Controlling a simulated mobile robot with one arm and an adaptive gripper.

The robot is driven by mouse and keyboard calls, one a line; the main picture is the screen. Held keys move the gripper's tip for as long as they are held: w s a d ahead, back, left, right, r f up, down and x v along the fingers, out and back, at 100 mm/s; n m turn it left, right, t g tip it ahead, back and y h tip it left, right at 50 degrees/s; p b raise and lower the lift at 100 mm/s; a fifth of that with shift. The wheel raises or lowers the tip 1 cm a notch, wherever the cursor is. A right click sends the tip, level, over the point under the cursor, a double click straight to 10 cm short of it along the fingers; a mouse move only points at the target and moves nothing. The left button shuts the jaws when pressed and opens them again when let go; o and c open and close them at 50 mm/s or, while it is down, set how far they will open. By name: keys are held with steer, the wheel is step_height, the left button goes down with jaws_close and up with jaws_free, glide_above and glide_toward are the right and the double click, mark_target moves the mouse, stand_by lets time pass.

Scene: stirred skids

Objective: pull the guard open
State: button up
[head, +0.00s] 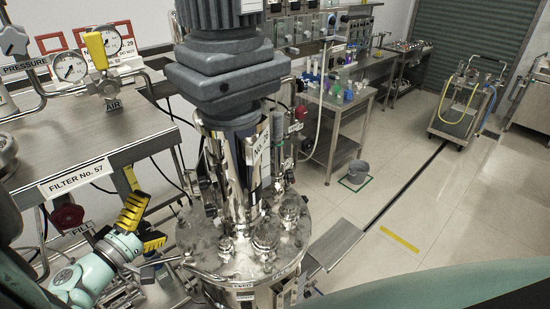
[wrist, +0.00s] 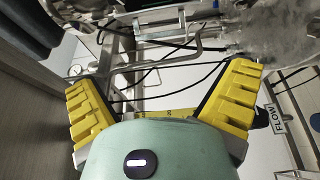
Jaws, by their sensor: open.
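The guard (head: 222,168) looks like a shiny, upright metal sleeve around the shaft under the grey motor, on top of the steel vessel (head: 215,262). I cannot tell whether it is open or closed. A label plate hangs in front of its right side. My gripper (head: 150,220) is to the left of the guard and vessel, apart from both, beside the filter bench. Its two yellow fingers are spread, with nothing between them; they also show in the wrist view (wrist: 163,78). In the wrist view I cannot make out the guard.
The steel filter bench (head: 85,140) with gauges and a red valve knob (head: 67,216) is close on the left. Pipes and dark cables run near my fingers. A grey bucket (head: 357,172) stands on the floor. Open floor lies to the right of the vessel.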

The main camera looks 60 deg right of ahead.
mark_target(188, 184)
steer(key=d+p, duration=0.1)
steer(key=d, duration=0.1)
steer(key=d+p, duration=0.1)
steer(key=d, duration=0.1)
steer(key=w+d+p, duration=0.1)
steer(key=d, duration=0.1)
steer(key=shift+d+r, duration=0.1)
steer(key=shift+d, duration=0.3)
steer(key=shift+w+d+p, duration=0.15)
steer(key=shift+d+p, duration=0.25)
steer(key=shift+d, duration=0.55)
steer(key=shift+w+d+p, duration=0.1)
steer(key=shift+d+p, duration=0.25)
steer(key=shift+d, duration=0.6)
